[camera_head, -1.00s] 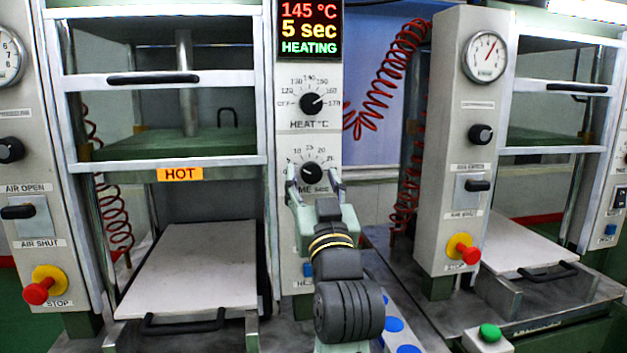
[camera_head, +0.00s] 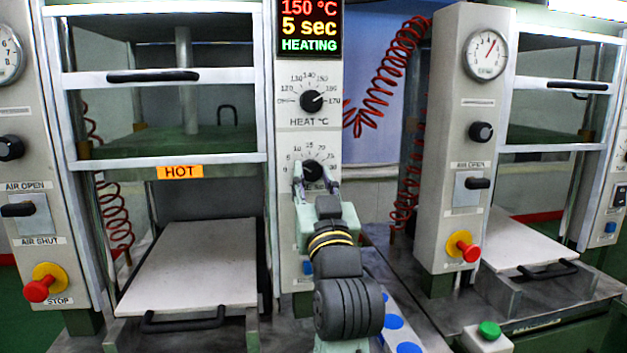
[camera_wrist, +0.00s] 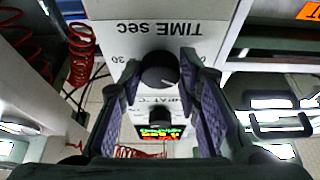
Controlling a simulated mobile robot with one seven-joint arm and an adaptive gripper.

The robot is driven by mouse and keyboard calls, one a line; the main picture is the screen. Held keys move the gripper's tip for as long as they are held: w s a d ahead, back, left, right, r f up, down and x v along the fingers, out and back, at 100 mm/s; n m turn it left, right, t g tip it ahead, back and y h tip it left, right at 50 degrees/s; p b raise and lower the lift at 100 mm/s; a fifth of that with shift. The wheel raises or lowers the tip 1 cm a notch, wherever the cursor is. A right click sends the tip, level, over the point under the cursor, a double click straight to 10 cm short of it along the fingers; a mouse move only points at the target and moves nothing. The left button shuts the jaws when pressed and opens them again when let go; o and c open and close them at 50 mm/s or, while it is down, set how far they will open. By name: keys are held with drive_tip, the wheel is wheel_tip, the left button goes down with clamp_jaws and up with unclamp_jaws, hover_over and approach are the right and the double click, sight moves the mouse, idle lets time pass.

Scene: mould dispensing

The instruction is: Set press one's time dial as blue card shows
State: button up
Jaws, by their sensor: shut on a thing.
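The time dial (camera_head: 312,169) is a black knob on the narrow panel beside the left press. In the wrist view it also shows (camera_wrist: 158,70), under upside-down "TIME sec" lettering. My gripper (camera_head: 315,178) is shut on the dial, with one finger on each side of it. In the wrist view my fingers (camera_wrist: 160,66) flank the knob. The fingers partly hide its scale, and its exact setting is hard to read. The display (camera_head: 310,28) above reads 150 °C, 5 sec, HEATING. I cannot make out a blue card in these views.
The heat dial (camera_head: 311,102) sits just above the time dial. The left press has a HOT label (camera_head: 180,173) and a pale lower plate (camera_head: 190,265). A red stop button (camera_head: 37,290) is at left. A second press with a gauge (camera_head: 486,54) stands at right.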

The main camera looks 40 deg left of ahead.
drive_tip(key=shift+m, duration=0.3)
drive_tip(key=m+t+h, duration=0.1)
drive_tip(key=m, duration=0.1)
drive_tip(key=m+h+p, duration=0.1)
drive_tip(key=m, duration=0.2)
drive_tip(key=m+t+h, duration=0.1)
drive_tip(key=m, duration=0.2)
drive_tip(key=shift+s+a+r+t+h+p, duration=0.2)
drive_tip(key=shift+s+t+h+p, duration=0.1)
drive_tip(key=m+h, duration=0.1)
drive_tip(key=m, duration=0.2)
drive_tip(key=m+h, duration=0.2)
drive_tip(key=m, duration=0.2)
drive_tip(key=shift+a+r+p, duration=0.1)
drive_tip(key=shift+p, duration=0.25)
drive_tip(key=shift+m, duration=0.3)
drive_tip(key=o, duration=1.1)
drive_tip(key=shift+o, duration=0.2)
